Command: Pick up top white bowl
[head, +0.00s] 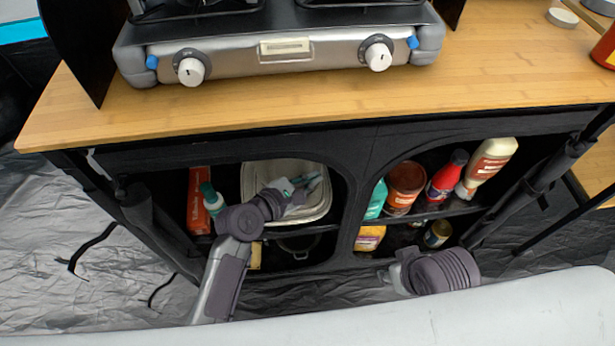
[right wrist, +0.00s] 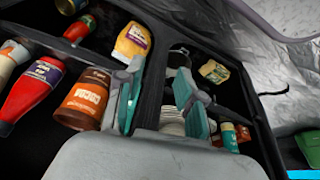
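A white, rounded-square bowl (head: 262,180) sits on the upper shelf of the left compartment in the head view. A pale ridged stack (right wrist: 172,122), which looks like white bowls, shows partly in the right wrist view behind my finger. My left gripper (head: 304,187) reaches into that compartment, over the right part of the bowl. Its fingertips are small there, and I cannot tell whether they touch the rim or how far apart they are. My right gripper (right wrist: 160,100) is open and empty in front of the cabinet's middle post. Its fingertips are hidden in the head view.
A red box (head: 198,212) and a teal-capped bottle (head: 212,198) stand left of the bowl. A dark pot (head: 297,246) is on the shelf below. The right compartment holds a brown jar (head: 405,185) and several bottles. The wooden counter (head: 230,112) with a stove (head: 280,50) overhangs the shelves.

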